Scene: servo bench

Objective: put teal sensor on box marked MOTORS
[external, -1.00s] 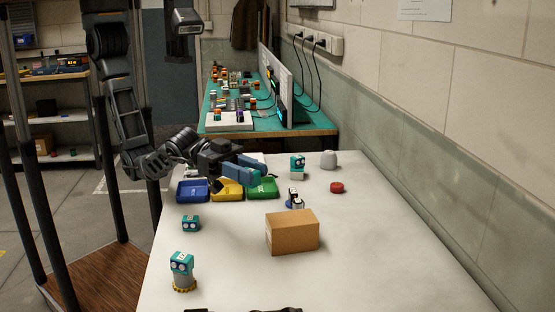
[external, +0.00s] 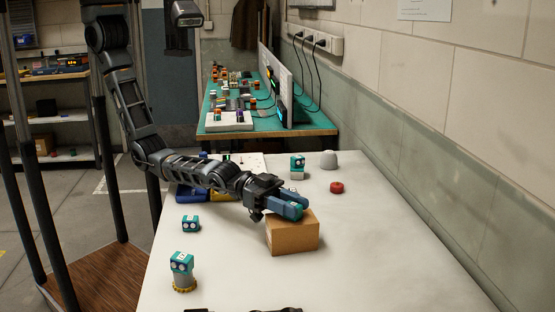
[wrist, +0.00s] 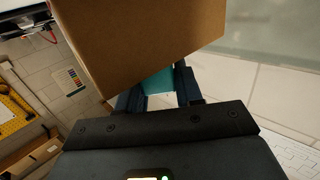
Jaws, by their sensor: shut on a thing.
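My gripper (external: 298,209) is shut on a teal sensor at the far-left part of the cardboard box (external: 293,236), near its top edge. In the wrist view the teal sensor (wrist: 158,81) shows between the two dark fingers, next to the brown box (wrist: 140,35). The fingers hide most of the sensor, and I cannot tell whether it touches the box. No lettering on the box is readable. Other teal pieces stand apart: one on the table (external: 190,223), one on a yellow-based stand (external: 181,262), and one on a white block (external: 297,161).
A red round piece (external: 337,187) and a grey-white dome (external: 328,159) stand at the back right. My arm partly covers the blue tray (external: 186,192) and yellow tray (external: 222,196). The table right of the box is clear. A wall runs along the right.

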